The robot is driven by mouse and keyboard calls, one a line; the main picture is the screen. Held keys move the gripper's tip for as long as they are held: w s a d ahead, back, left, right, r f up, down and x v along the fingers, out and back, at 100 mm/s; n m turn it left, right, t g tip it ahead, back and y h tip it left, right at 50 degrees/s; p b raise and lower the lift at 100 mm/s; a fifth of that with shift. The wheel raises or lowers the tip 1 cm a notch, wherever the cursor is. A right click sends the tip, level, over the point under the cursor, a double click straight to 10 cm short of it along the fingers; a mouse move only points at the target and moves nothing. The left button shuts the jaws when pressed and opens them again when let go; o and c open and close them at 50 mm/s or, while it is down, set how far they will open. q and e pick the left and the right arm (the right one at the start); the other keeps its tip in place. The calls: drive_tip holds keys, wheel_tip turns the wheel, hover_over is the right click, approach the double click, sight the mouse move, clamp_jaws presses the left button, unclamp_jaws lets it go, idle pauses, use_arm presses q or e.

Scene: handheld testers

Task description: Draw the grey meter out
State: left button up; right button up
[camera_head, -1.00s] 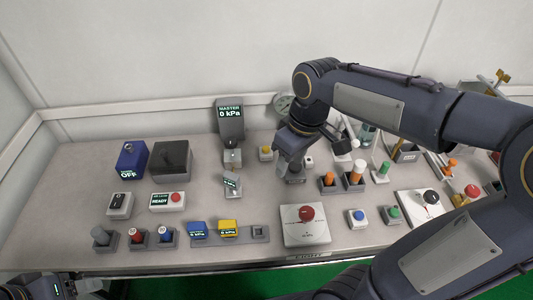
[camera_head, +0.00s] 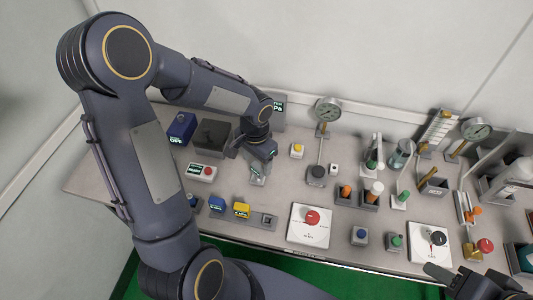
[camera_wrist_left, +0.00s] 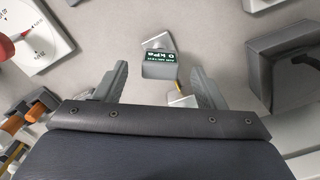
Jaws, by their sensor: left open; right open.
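The grey meter (camera_wrist_left: 160,63) has a dark screen with green text reading 0 kPa. In the left wrist view it lies between my spread left fingers (camera_wrist_left: 160,78), with visible gaps on both sides. Pale blocks show just above and below it there; I cannot tell how it is seated. In the head view the meter (camera_head: 259,171) stands on the bench directly below my left gripper (camera_head: 260,157), which partly covers it. My left gripper is open and empty. My right gripper (camera_head: 468,282) is open at the bottom right, away from the meter.
A dark grey box (camera_head: 211,136) and a blue box (camera_head: 181,128) stand left of the meter. A white and red READY unit (camera_head: 202,171) is near it. Blue (camera_head: 217,204) and yellow (camera_head: 241,209) meters sit in front. The master unit (camera_head: 279,106) is partly hidden behind my arm.

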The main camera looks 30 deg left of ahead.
sight(257, 172)
use_arm(q)
wheel_tip(257, 172, down, 6)
drive_tip(key=shift+r, duration=0.1)
drive_tip(key=shift+c, duration=0.2)
drive_tip(key=c, duration=1.3)
drive_tip(key=shift+r+p, duration=1.75)
drive_tip(key=shift+r, duration=0.85)
drive_tip(key=shift+c, duration=0.2)
drive_tip(key=shift+d, duration=0.1)
